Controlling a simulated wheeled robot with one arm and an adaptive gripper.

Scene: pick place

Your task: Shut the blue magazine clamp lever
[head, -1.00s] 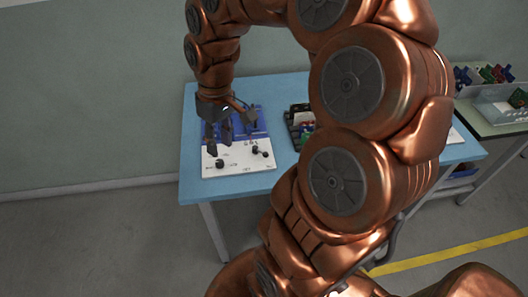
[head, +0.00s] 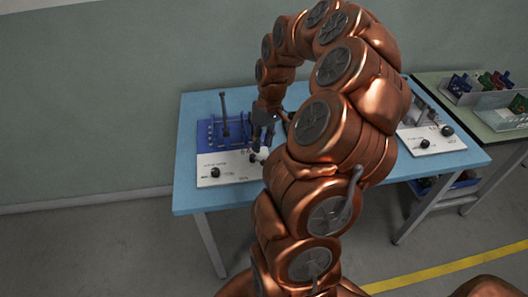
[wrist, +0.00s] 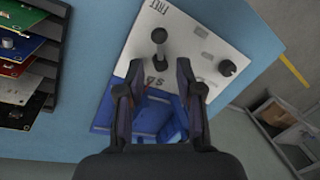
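The blue magazine fixture (head: 208,135) stands on the left of the light blue table, with a white lettered panel (head: 205,180) at its front. A dark lever (head: 223,112) stands upright over its blue part. My gripper (head: 262,146) is beside it on the right, low over the fixture. In the wrist view the two fingers (wrist: 157,100) are spread apart over blue parts (wrist: 170,122), with nothing visibly held. A dark knobbed rod (wrist: 158,38) and a black knob (wrist: 227,68) show on the white panel. Whether a finger touches the fixture is unclear.
A black rack (wrist: 48,85) of coloured boards is beside the fixture. A second white-panelled fixture (head: 430,142) with a black knob is on the table's right. A side table (head: 490,120) holds bins. My arm hides the table's middle.

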